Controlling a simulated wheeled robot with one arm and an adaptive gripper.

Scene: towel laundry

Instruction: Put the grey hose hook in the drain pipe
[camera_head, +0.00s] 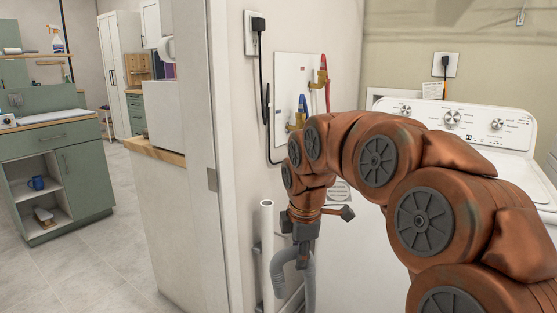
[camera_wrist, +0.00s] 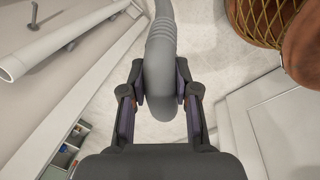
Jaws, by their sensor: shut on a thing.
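The grey hose hook (camera_wrist: 160,82) is a bent end of a ribbed grey hose. My gripper (camera_wrist: 160,95) is shut on it in the wrist view, with one finger on each side. In the head view the hose hook (camera_head: 287,257) hangs below my gripper (camera_head: 301,242), its bend just right of the drain pipe. The drain pipe (camera_head: 267,250) is a white upright pipe with an open top, fixed by the wall. In the wrist view the drain pipe (camera_wrist: 45,40) lies at the left, apart from the hook. The hook's open tip is not clear.
A white washing machine (camera_head: 470,125) stands at the right behind my arm. A wall box (camera_head: 298,90) with red and blue hoses and a black cord is above the pipe. A wall edge (camera_head: 215,180) stands left of the pipe.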

